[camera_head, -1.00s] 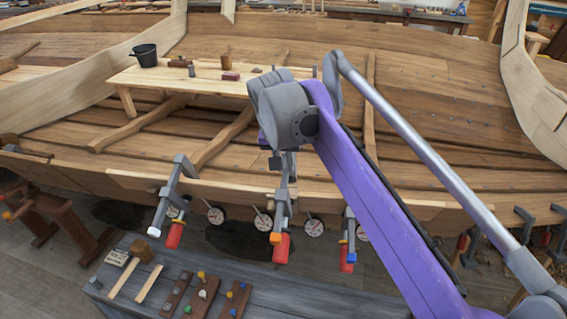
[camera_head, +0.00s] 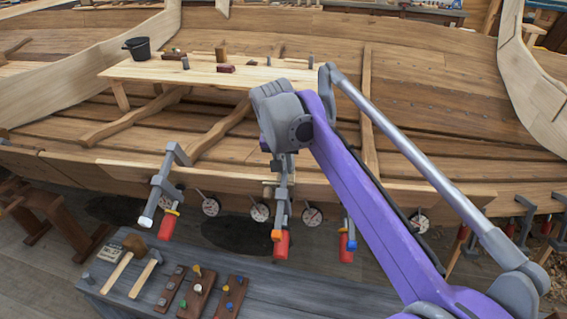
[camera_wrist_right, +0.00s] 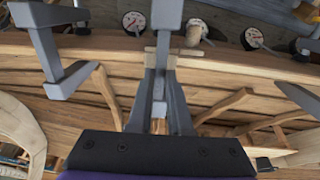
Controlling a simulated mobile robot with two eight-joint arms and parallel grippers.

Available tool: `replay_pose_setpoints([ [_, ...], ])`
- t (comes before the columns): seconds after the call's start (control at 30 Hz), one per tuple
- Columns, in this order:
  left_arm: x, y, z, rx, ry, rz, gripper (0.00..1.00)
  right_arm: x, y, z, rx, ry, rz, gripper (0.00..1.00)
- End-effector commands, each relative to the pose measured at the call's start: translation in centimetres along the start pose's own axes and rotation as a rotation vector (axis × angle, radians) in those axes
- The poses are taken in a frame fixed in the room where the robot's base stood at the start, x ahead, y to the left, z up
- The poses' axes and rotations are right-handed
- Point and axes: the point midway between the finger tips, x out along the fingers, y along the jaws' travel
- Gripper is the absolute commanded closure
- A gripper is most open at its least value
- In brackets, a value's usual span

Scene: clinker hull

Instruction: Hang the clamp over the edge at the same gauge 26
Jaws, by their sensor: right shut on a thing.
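My right gripper (camera_head: 283,166) is shut on a grey clamp (camera_head: 281,208) with an orange tip and a red handle. The clamp hangs upright at the hull's plank edge (camera_head: 235,194), between two round gauges (camera_head: 260,212) (camera_head: 312,216). Whether it rests on the edge I cannot tell. In the right wrist view the gripper fingers (camera_wrist_right: 160,75) straddle the clamp's grey bar (camera_wrist_right: 160,98), with the plank edge behind. A white-tipped clamp (camera_head: 163,187) is on the edge to the left, a blue-tipped one (camera_head: 348,240) to the right, partly behind my arm. Gauge numbers are unreadable. My left gripper is out of view.
A grey bench (camera_head: 290,291) stands in front, with a mallet (camera_head: 133,247) and several wooden blocks with coloured pegs (camera_head: 200,290). A plank table (camera_head: 140,72) with a black bucket (camera_head: 138,48) stands inside the hull. More clamps (camera_head: 523,220) hang at the far right.

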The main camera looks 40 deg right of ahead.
Motion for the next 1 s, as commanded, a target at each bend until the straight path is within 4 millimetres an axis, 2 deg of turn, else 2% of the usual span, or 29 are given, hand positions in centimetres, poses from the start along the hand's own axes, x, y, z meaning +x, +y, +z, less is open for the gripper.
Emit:
replay_pose_setpoints([
  [1.0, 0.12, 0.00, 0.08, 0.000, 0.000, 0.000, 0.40, 0.77, 0.00, -0.05, 0.000, 0.001, 0.000, 1.00],
])
